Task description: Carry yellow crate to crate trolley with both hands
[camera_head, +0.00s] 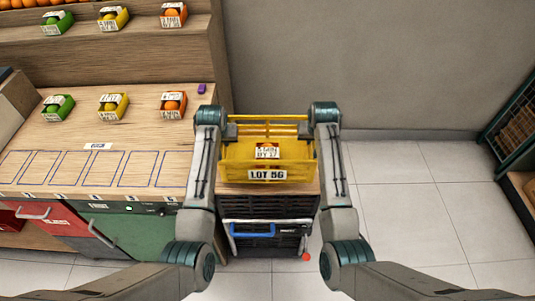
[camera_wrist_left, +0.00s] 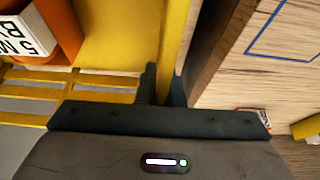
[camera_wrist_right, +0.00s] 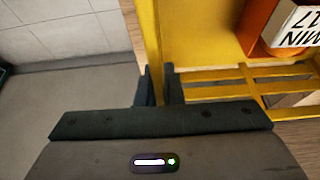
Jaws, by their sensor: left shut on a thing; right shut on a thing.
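The yellow crate (camera_head: 267,175), labelled "LOT 5G", is in the middle of the head view. An orange box with a white label (camera_head: 267,152) is inside it. My left gripper (camera_head: 231,131) is shut on the crate's left wall, which also shows in the left wrist view (camera_wrist_left: 172,50). My right gripper (camera_head: 304,131) is shut on its right wall, seen in the right wrist view (camera_wrist_right: 150,40). The crate looks level, above a wooden-topped dark unit (camera_head: 268,207) with a blue handle; I cannot tell whether they touch. I cannot tell for sure which thing is the crate trolley.
A wooden counter (camera_head: 60,165) with outlined slots and small fruit boxes (camera_head: 113,106) stands close on the left. A grey wall (camera_head: 360,70) is behind. A dark green mesh rack (camera_head: 515,135) is at the far right. Tiled floor (camera_head: 410,210) is clear on the right.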

